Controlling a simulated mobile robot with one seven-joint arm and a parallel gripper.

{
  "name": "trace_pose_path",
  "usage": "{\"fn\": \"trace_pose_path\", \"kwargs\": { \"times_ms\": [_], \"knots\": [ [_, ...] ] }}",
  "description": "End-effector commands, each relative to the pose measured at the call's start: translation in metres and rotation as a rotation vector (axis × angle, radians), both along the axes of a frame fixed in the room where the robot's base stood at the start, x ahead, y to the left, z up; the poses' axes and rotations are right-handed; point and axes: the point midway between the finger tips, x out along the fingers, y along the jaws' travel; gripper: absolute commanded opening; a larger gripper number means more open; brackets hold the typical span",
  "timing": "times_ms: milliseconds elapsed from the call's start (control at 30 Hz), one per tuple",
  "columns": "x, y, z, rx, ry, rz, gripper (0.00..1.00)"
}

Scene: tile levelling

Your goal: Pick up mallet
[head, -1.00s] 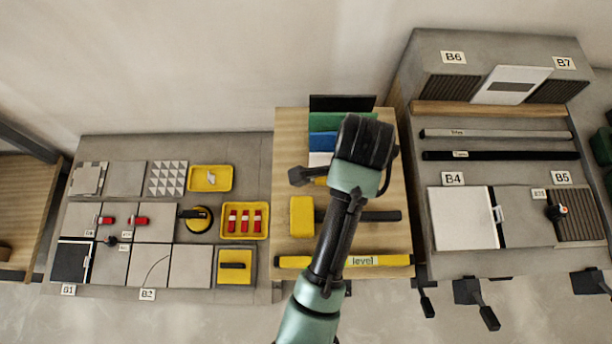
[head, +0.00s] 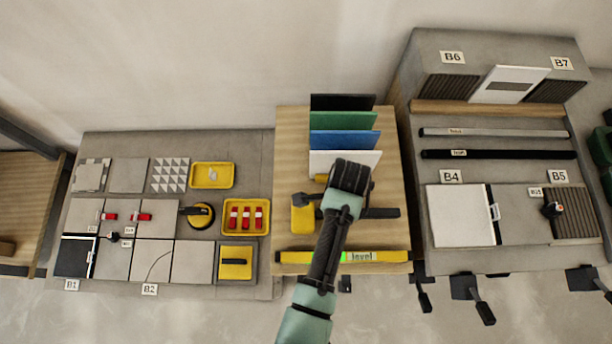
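The mallet lies on the wooden board, with a yellow block-shaped head (head: 302,220) at the left and a dark handle (head: 382,213) running to the right. My arm crosses over it and hides the middle of the handle. My gripper (head: 330,197) is above the mallet. Its dark wrist hides most of it, and a dark part that looks like a finger overlaps the top of the yellow head. I cannot tell whether it touches the mallet, or how far the fingers are apart.
Behind the gripper stand upright black, green, blue and white sheets (head: 345,160). A yellow level (head: 385,256) lies along the board's front edge. Left, a grey bench holds tiles, a suction cup (head: 201,215) and yellow trays (head: 211,175). Right, a grey bench carries long bars (head: 500,154).

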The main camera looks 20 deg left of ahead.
Motion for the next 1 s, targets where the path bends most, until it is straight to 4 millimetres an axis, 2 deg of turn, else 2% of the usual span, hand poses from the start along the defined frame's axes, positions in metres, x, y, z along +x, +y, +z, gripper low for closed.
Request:
{"fn": "trace_pose_path", "kwargs": {
  "times_ms": [267, 600, 633, 1000],
  "knots": [
    [0.0002, 0.0000, -0.0036, 0.000, -0.001, 0.000, 0.62],
    [0.0001, -0.0001, -0.0034, 0.000, 0.000, 0.000, 0.03],
    [0.0001, -0.0001, -0.0034, 0.000, 0.000, 0.000, 0.00],
    [0.0008, 0.0002, -0.0025, 0.001, -0.002, 0.000, 0.00]
  ]
}}
